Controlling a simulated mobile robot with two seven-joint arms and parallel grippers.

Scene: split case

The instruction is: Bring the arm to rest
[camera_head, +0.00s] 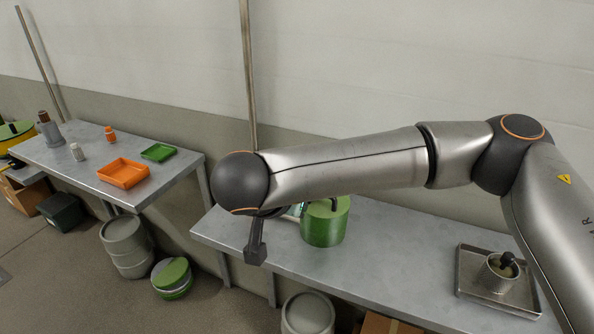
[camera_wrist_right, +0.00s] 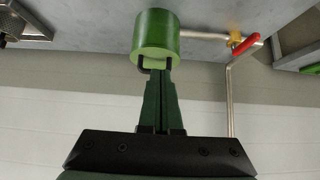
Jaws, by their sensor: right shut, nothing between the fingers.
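My right arm (camera_head: 340,168) reaches across the head view from the right, bent at its elbow, over the near table. Its gripper (camera_head: 256,254) hangs down near that table's left front part, in front of and left of a green lidded pot (camera_head: 322,224). In the right wrist view the two fingers (camera_wrist_right: 158,80) are together and empty. The green pot (camera_wrist_right: 156,34) shows just beyond the fingertips there, with its dark handle close to them in the picture; I cannot tell the gap. My left gripper is in neither view.
The near table (camera_head: 390,240) carries a metal tray (camera_head: 472,284) with a metal cup (camera_head: 500,272). The far table (camera_head: 85,150) holds an orange tray (camera_head: 123,173), a green tray (camera_head: 158,152) and bottles. A red valve handle (camera_wrist_right: 245,45) on a pipe shows in the wrist view.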

